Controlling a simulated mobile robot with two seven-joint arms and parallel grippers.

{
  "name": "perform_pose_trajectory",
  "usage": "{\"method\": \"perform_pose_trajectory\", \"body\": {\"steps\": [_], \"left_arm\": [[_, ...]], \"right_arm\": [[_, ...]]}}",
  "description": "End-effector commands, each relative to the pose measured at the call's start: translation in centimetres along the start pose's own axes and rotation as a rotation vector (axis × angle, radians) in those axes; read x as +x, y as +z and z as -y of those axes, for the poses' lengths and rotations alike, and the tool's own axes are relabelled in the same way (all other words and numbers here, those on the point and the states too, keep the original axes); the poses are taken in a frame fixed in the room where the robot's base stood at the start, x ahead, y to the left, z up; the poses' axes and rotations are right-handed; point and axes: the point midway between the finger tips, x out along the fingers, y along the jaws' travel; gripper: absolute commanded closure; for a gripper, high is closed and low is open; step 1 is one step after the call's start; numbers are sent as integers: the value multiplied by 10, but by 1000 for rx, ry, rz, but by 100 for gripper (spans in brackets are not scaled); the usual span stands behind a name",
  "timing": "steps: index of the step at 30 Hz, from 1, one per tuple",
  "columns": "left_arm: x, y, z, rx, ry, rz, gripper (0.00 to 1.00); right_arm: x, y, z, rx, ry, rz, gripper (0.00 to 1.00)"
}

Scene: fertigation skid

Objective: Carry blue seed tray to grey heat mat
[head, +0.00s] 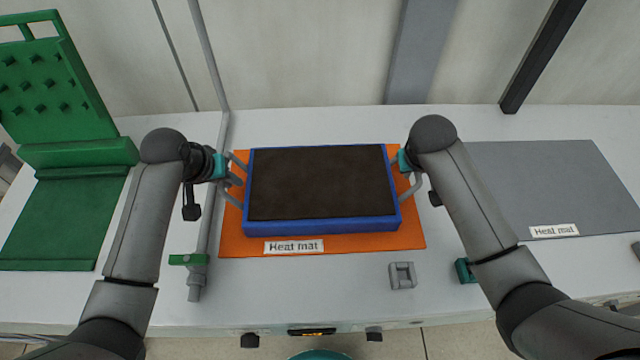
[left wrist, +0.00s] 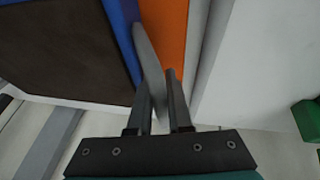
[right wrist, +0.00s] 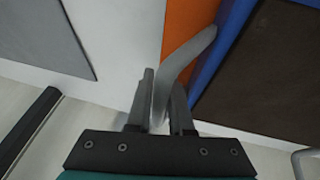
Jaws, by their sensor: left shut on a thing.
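The blue seed tray (head: 320,227), filled with dark soil, is level over the orange heat mat (head: 410,239). I cannot tell whether it rests on that mat or is just above it. It has a grey loop handle at each end. The grey heat mat (head: 545,185) lies flat and bare to the right. My left gripper (head: 232,168) is shut on the tray's left handle (left wrist: 150,60). My right gripper (head: 406,165) has its fingers on either side of the right handle (right wrist: 185,55); whether they are closed on it is unclear.
A green rack (head: 75,150) stands at the left. A grey pipe with a green clamp (head: 188,260) runs beside the orange mat. A small grey block (head: 402,275) and a teal piece (head: 465,271) lie near the front edge. White bench shows between the two mats.

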Motion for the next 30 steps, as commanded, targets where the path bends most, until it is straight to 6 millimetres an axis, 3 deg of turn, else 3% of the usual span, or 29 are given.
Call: {"method": "perform_pose_trajectory", "body": {"steps": [5,30], "left_arm": [[0,0,0,0,0,0,100],[0,0,0,0,0,-1,100]], "right_arm": [[0,0,0,0,0,0,100],[0,0,0,0,0,0,100]]}}
